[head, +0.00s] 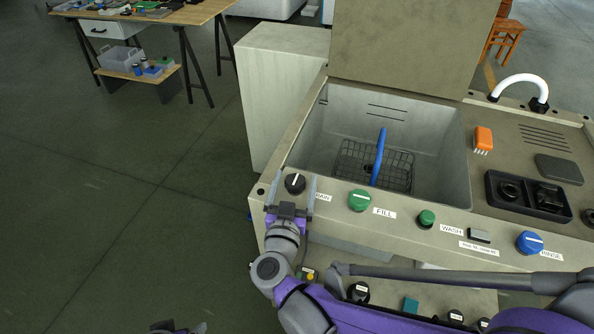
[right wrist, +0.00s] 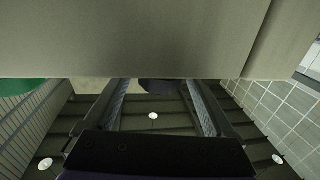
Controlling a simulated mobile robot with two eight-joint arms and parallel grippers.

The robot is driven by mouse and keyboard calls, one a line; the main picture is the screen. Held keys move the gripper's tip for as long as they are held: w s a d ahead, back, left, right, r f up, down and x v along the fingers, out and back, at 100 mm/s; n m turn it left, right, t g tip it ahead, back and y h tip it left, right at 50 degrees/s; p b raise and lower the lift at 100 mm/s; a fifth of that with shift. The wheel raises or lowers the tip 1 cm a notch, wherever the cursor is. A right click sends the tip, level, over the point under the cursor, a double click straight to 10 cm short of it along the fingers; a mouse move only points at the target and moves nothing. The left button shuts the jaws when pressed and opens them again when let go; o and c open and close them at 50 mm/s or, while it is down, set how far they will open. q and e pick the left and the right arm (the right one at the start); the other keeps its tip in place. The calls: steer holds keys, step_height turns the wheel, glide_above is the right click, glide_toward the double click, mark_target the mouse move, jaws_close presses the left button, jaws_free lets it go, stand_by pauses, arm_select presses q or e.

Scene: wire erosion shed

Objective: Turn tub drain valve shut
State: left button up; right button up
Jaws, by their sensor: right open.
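The drain valve is a black round knob (head: 295,183) with a white pointer line, at the left end of the tub's front ledge. A partly covered label (head: 322,197) reading "RAIN" is beside it. My right gripper (head: 292,188) is open, with one finger on each side of the knob. Contact cannot be told. In the right wrist view, the dark knob (right wrist: 158,86) shows between the two spread fingers, partly hidden by a pale panel edge. A small grey and black part, seemingly my left gripper (head: 180,327), shows at the bottom edge; its fingers are unclear.
The grey tub (head: 313,130) holds a wire basket (head: 398,172) and a blue-handled tool (head: 379,155). Green FILL (head: 360,200) and WASH (head: 426,218) controls and a blue RINSE knob (head: 529,242) line the ledge. Floor at left is clear.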

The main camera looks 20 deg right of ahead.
steer(key=shift+x, duration=1.85)
steer(key=c, duration=1.4)
